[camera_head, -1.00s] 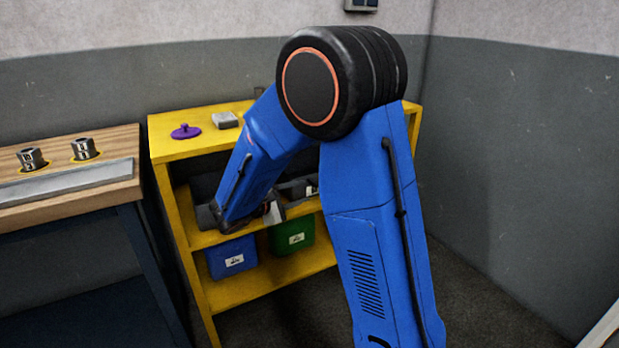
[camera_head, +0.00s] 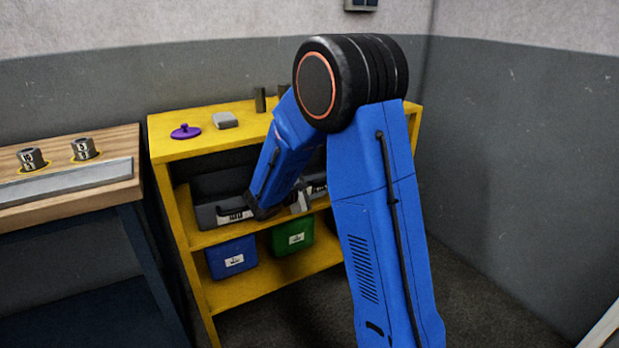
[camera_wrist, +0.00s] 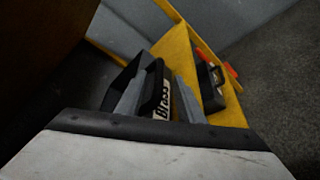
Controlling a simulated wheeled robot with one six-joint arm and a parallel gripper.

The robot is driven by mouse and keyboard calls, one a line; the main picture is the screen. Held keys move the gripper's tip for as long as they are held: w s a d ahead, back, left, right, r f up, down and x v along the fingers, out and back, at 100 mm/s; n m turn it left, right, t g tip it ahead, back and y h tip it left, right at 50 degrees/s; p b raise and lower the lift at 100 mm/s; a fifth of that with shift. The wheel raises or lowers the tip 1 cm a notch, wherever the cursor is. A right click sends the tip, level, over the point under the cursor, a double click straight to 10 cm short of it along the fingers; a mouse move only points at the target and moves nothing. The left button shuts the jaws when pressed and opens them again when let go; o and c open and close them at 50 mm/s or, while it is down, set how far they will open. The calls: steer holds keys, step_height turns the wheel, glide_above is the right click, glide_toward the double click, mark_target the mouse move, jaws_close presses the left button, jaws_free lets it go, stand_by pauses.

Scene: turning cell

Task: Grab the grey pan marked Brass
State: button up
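A dark grey pan with a black handle and a white label reading Brass (camera_wrist: 162,103) shows in the wrist view between the two grey fingers of my gripper (camera_wrist: 158,90). The fingers are apart, one on either side of the handle, and I cannot tell whether they touch it. In the head view a dark grey pan (camera_head: 208,212) with a white label sits on the yellow unit's middle shelf, at the left. My forearm covers its right part.
The yellow shelf unit (camera_head: 160,148) holds a purple lidded item (camera_head: 185,131) and a grey block (camera_head: 224,120) on top. A blue bin (camera_head: 225,250) and a green bin (camera_head: 290,238) stand below. A wooden bench (camera_head: 110,143) stands left.

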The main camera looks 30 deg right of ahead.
mark_target(324, 183)
steer(key=x, duration=0.3)
steer(key=shift+d, duration=0.15)
steer(key=shift+c, duration=0.7)
jaws_close()
steer(key=shift+r, duration=0.1)
